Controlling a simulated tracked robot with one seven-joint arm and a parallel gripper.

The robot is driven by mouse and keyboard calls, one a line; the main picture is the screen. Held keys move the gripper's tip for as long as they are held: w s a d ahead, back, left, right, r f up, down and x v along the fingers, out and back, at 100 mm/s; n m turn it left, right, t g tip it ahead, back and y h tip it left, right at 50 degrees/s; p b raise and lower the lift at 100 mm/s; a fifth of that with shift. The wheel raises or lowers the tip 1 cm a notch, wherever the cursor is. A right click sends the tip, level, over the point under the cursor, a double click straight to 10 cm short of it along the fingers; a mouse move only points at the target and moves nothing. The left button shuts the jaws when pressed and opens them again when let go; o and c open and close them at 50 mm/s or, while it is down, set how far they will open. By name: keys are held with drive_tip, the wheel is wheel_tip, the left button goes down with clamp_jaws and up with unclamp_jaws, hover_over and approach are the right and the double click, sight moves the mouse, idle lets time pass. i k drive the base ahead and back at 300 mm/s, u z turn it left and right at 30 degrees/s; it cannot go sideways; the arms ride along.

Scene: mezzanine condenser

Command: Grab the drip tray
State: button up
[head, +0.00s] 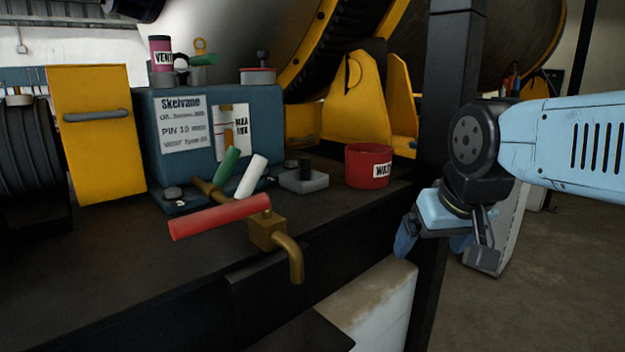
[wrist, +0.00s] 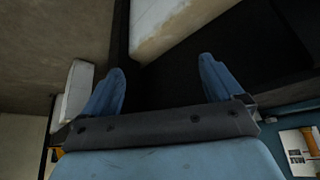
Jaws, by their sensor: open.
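A dark flat piece (head: 290,332) juts out below the brass tap (head: 268,232) at the bottom of the head view. It may be the drip tray, but it is too dark to tell. My gripper (head: 445,246) hangs to the right of the tap, beside the dark post, pointing down. Its two blue fingers are apart and nothing is between them. They also show spread in the wrist view (wrist: 162,75), over dark shapes and floor. I cannot make out a tray there for certain.
The tap has a red handle (head: 220,216) over the bench edge. A dark post (head: 452,90) stands close behind my gripper. A red tub (head: 368,165) sits on the bench. A pale block (head: 370,300) stands below it, and a grey panel (head: 507,230) leans behind my gripper.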

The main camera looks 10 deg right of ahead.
sight(304, 174)
drive_tip(key=z, duration=1.1)
drive_tip(key=k, duration=1)
drive_tip(key=u, duration=0.8)
drive_tip(key=i, duration=0.5)
